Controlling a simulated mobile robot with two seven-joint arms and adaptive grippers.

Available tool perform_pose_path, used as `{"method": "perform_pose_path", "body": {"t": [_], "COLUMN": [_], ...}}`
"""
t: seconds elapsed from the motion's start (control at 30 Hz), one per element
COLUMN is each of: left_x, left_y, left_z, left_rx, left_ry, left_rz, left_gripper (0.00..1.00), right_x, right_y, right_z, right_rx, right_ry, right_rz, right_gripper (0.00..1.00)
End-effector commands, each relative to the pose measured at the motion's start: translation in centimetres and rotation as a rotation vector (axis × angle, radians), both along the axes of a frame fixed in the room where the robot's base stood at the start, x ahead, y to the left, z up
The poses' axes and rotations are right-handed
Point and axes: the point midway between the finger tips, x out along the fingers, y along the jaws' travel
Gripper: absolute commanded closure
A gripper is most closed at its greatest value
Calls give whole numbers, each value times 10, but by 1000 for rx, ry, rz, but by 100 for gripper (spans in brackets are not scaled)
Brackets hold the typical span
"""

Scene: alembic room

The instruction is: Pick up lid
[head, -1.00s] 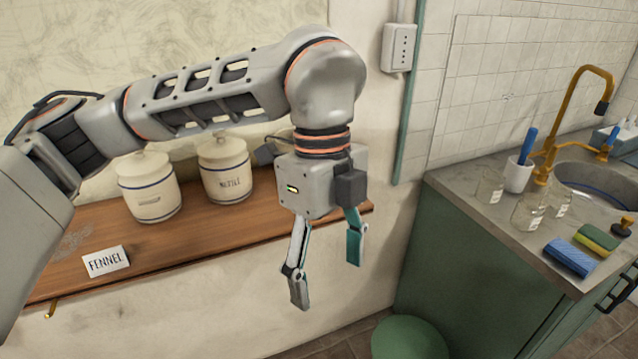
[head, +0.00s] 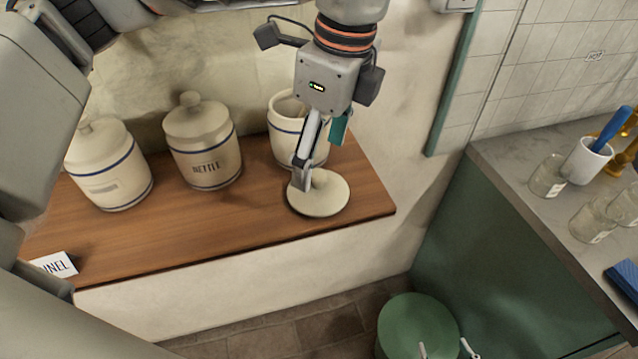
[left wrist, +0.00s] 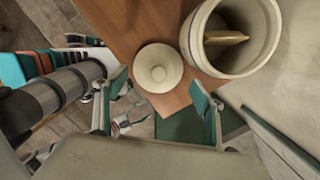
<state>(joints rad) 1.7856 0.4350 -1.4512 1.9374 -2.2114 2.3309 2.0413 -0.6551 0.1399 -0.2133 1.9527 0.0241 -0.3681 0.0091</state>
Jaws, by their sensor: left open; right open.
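The round cream lid (head: 330,200) with a small knob lies on the wooden shelf (head: 240,225), near its right end and in front of an open cream jar (head: 283,138) with a blue band. My left gripper (head: 318,158) is open above the lid, and one finger hides part of it. In the left wrist view the lid (left wrist: 158,68) shows just beyond the gap between the open fingers (left wrist: 160,95), with nothing held. The tips of my right gripper (head: 445,349) show apart at the bottom of the head view.
A name card (head: 55,264) is at the shelf's left. A green round object (head: 415,318) is on the floor. A counter (head: 520,205) with glass jars is at right.

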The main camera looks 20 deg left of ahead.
Motion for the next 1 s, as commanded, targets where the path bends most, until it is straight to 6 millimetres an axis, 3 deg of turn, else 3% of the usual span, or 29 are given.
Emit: {"method": "perform_pose_path", "body": {"t": [0.37,0.67,0.87,1.0], "left_x": [-3,-3,-3,-3], "left_y": [4,5,5,5], "left_z": [-45,-51,-51,-52], "left_rx": [0,-1,-1,0], "left_ry": [3,-1,0,2], "left_rz": [-1,0,0,-1], "left_gripper": [31,31,80,83], "right_x": [8,9,7,7], "right_y": [1,1,0,0], "right_z": [22,23,19,18], "right_rx": [3,3,2,1], "right_ry": [-22,-24,-17,-15], "right_rz": [0,0,0,-1], "right_gripper": [41,41,41,41]}}
